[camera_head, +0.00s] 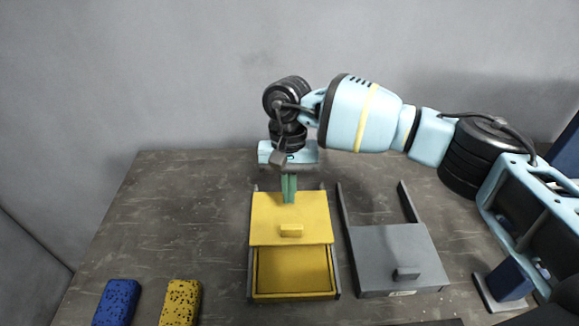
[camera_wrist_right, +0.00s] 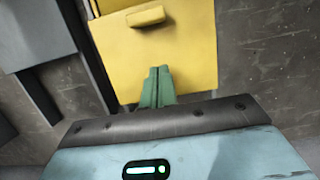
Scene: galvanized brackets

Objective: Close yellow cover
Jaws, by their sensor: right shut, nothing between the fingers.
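The yellow cover (camera_head: 290,217) is a flat sliding panel with a small raised handle (camera_head: 291,231) near its front edge. It covers the back part of a yellow box (camera_head: 294,294), and the front part of the box is open and looks empty. The cover also shows in the right wrist view (camera_wrist_right: 170,52). My right gripper (camera_head: 289,198) has its green fingers shut with nothing between them. The fingertips are at the back edge of the cover; I cannot tell if they touch it. In the right wrist view the fingers (camera_wrist_right: 157,80) overlap the cover's near edge. My left gripper is not in view.
A grey box with a grey cover (camera_head: 385,247) stands just right of the yellow one. A blue sponge-like block (camera_head: 117,302) and a yellow speckled one (camera_head: 181,303) lie at the front left.

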